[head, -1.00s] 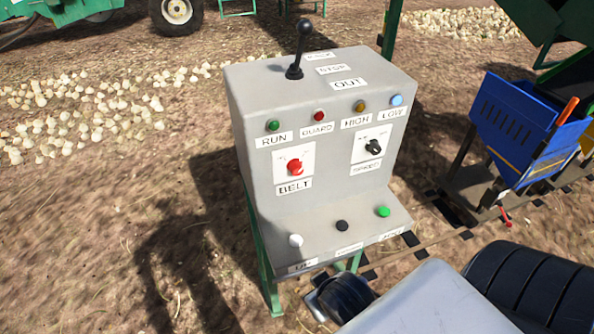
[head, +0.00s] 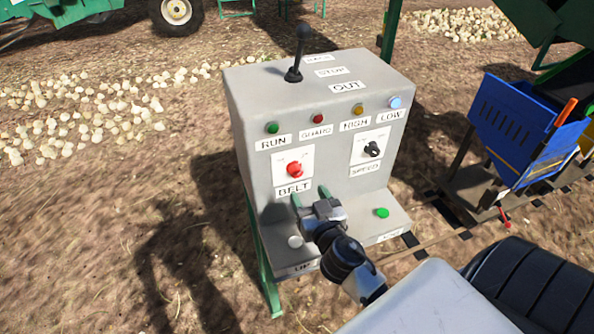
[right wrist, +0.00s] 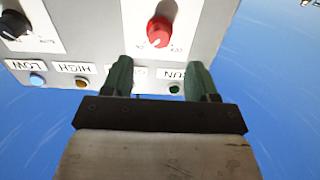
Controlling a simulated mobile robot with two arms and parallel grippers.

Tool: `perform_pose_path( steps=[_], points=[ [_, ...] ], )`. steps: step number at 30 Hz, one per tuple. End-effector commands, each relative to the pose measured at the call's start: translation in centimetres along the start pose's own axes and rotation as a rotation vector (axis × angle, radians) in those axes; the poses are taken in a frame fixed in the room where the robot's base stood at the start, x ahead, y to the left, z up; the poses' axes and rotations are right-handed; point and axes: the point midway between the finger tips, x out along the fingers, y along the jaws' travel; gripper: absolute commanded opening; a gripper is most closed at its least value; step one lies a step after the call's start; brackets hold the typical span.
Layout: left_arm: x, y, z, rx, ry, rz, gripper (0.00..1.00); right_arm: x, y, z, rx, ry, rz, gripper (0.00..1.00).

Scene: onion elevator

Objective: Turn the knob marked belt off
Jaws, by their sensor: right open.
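The red knob (head: 294,169) sits on a white plate above the BELT label on the upright face of the grey control box (head: 330,105). It also shows in the right wrist view (right wrist: 159,31), beyond and between the fingers, with nothing touching it. My right gripper (head: 311,193) is open and empty, just below and to the right of the red knob, its fingers pointing toward the face. The gripper also shows in the right wrist view (right wrist: 162,80). The knob's exact setting marks are too small to read. My left gripper is out of view.
A black SPEED knob (head: 372,149) is to the right. Coloured lamps line the face above. A black lever (head: 299,55) stands on top. A white button (head: 295,241) and a green button (head: 382,212) are on the lower ledge. A blue crate (head: 525,125) stands at right.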

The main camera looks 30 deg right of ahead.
Motion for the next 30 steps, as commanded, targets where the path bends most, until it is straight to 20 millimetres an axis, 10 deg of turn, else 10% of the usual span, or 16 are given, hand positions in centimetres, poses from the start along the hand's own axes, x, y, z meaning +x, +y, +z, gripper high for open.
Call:
perform_pose_path(
  steps=[12,25,30],
  points=[
    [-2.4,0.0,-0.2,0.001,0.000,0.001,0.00,7.3,0.0,-0.2,-0.003,0.000,0.001,0.58],
    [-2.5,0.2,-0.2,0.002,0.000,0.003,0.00,8.3,0.0,0.0,-0.001,-0.002,0.002,0.58],
    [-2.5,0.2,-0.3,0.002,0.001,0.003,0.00,8.3,0.0,0.0,-0.001,-0.002,0.002,0.34]
  ],
)
